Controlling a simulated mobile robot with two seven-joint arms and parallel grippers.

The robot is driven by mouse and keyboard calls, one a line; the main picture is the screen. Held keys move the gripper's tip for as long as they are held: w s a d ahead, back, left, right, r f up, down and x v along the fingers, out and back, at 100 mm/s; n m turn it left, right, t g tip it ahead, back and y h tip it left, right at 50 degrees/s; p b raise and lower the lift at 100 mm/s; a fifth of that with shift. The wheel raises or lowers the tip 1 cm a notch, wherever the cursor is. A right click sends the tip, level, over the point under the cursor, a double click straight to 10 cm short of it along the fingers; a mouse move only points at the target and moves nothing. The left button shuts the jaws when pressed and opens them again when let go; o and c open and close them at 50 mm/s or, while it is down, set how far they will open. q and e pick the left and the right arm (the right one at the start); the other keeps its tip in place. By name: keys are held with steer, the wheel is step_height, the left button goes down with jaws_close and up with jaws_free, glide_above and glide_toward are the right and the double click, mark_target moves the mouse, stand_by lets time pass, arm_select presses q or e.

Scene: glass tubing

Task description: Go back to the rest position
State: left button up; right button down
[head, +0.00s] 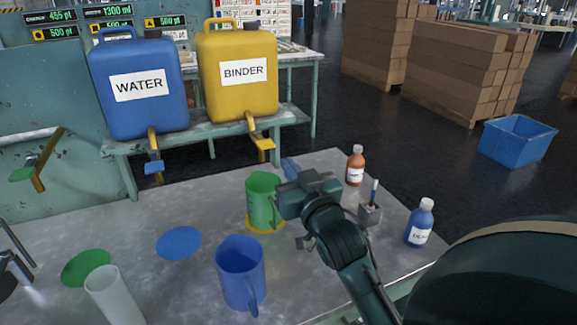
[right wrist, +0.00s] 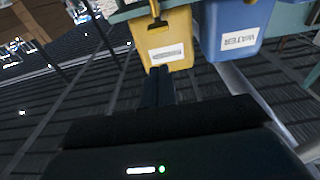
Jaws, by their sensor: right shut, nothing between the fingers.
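My right gripper (head: 291,170) reaches in from the lower right in the head view, above the bench near the green pitcher (head: 262,193). Its body hides part of the pitcher's right side and the bench behind. In the right wrist view the fingers (right wrist: 159,71) are together with nothing between them, pointing toward the yellow binder jug (right wrist: 163,37). My left gripper cannot be made out in the head view.
On the bench (head: 190,285) stand a blue pitcher (head: 240,272), a clear cylinder (head: 113,294), an orange bottle (head: 355,165), a small holder (head: 369,214) and a blue bottle (head: 420,223). The water jug (head: 139,88) and binder jug (head: 238,75) stand behind.

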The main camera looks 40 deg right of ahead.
stand_by(0.3)
steer(key=s+a+f+n+g+y, duration=0.1)
steer(key=s+a+f+g, duration=0.25)
steer(key=f, duration=0.45)
steer(key=s+a+f+n+g+y, duration=0.1)
steer(key=s+a+f+g+y, duration=0.2)
steer(key=f, duration=0.4)
steer(key=s+a+f+n+g, duration=0.1)
steer(key=s+a+f+g, duration=0.3)
steer(key=s, duration=0.4)
steer(key=s+a+f+n+g, duration=0.2)
steer(key=s+f+g, duration=0.35)
steer(key=s, duration=0.35)
steer(key=w+a+f+t+y+p, duration=0.2)
steer(key=w+a+f+t+y, duration=0.1)
steer(key=w+a+t, duration=0.3)
steer(key=shift+w+a+f+n+t+y, duration=0.2)
steer(key=shift+w+f+n+t+y, duration=0.15)
steer(key=shift+f+t, duration=0.4)
steer(key=shift+r, duration=0.15)
